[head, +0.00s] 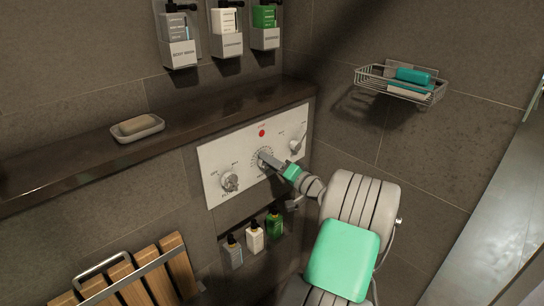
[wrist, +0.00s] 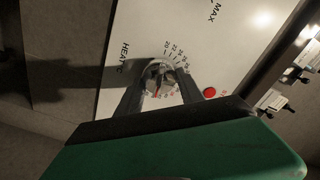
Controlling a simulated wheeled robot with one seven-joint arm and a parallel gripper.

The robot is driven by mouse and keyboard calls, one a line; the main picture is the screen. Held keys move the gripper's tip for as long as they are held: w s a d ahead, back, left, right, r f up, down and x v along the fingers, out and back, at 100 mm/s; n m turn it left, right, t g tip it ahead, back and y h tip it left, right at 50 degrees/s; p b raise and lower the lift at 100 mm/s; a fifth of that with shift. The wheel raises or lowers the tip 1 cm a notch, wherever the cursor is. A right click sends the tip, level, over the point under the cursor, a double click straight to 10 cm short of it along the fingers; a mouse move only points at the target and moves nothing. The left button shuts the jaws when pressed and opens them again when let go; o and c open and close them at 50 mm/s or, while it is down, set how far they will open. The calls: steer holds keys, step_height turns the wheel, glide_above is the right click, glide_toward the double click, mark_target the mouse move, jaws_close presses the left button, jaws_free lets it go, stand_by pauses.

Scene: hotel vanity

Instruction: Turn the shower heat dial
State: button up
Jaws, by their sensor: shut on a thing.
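The shower control panel (head: 240,170) is a white plate on the tiled wall. The heat dial (wrist: 160,77) is a round metal knob ringed by numbers, with "HEAT" lettered beside it in the wrist view. My gripper (wrist: 158,88) has one finger on each side of the dial and is shut on it. In the head view my gripper (head: 265,158) reaches the panel's middle and hides most of the dial. A second knob (head: 229,181) sits at the panel's left and a third (head: 296,145) at its right. A red button (head: 262,133) is above the dial.
A dark ledge (head: 75,165) with a soap dish (head: 138,128) runs above the panel. Several dispensers hang higher up. Small bottles (head: 255,236) stand in a niche below. A wire basket (head: 402,85) is on the right wall, and a slatted wooden seat (head: 150,275) is at lower left.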

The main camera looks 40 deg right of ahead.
steer(key=shift+a+f, duration=0.1)
steer(key=shift+a, duration=0.05)
stand_by(0.3)
steer(key=o, duration=1.4)
steer(key=shift+s, duration=0.15)
steer(key=s+b, duration=0.3)
steer(key=s, duration=0.4)
steer(key=shift+s+b, duration=0.3)
steer(key=shift+b, duration=0.05)
